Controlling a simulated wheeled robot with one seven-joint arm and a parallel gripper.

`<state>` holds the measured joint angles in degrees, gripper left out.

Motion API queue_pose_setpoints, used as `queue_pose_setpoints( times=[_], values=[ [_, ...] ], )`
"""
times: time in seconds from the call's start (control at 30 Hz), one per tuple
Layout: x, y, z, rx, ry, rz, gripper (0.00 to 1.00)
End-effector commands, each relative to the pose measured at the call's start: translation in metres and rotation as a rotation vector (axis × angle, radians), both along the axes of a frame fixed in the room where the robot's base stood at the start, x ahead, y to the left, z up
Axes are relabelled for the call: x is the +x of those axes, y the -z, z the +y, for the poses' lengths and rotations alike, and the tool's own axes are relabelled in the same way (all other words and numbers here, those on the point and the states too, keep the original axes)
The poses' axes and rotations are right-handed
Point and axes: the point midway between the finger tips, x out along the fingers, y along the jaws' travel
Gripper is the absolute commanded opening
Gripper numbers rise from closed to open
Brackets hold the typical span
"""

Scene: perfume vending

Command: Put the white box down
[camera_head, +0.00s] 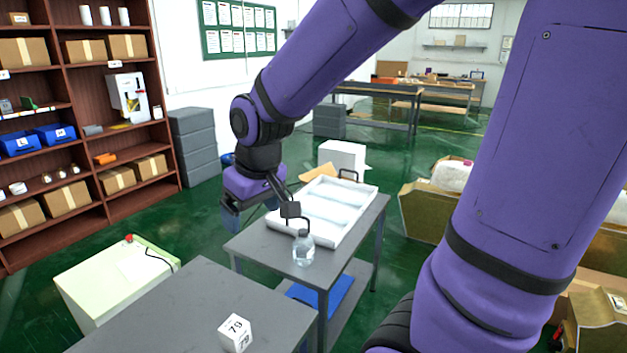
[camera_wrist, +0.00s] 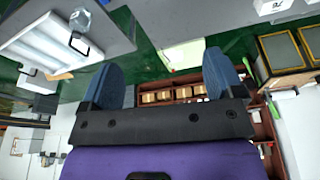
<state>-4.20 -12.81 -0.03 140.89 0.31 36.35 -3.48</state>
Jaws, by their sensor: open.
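A small white box (camera_head: 235,333) marked "79" sits on the front grey table (camera_head: 190,305), near its front edge. A white box also shows at the top right of the wrist view (camera_wrist: 270,6), on a grey surface. My gripper (camera_head: 248,209) is up in the air, left of the white tray and well apart from the marked box. Its two blue fingers are spread in the wrist view (camera_wrist: 163,75), with nothing between them. A larger plain white box (camera_head: 342,155) stands behind the tray.
A white tray (camera_head: 358,222) and a clear bottle (camera_head: 303,248) stand on the second grey table. A pale cabinet (camera_head: 100,275) stands left of the front table. Shelves (camera_head: 70,120) line the left wall. Most of the front table is bare.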

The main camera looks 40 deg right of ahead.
Motion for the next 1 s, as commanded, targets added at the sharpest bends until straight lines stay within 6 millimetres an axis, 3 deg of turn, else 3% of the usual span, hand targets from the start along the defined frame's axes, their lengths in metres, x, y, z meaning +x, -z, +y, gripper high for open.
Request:
queue_pose_setpoints(
  times=[0.03,0.2,0.5,0.7,1.0],
  values=[
    [-0.011,-0.014,-0.003,0.003,0.012,-0.025,0.87],
    [-0.049,-0.049,-0.012,0.011,0.05,-0.081,0.87],
    [-0.114,-0.088,-0.021,0.023,0.109,-0.167,0.87],
    [-0.134,-0.095,-0.024,0.027,0.127,-0.188,0.87],
    [-0.136,-0.095,-0.024,0.027,0.128,-0.189,0.87]
  ],
)
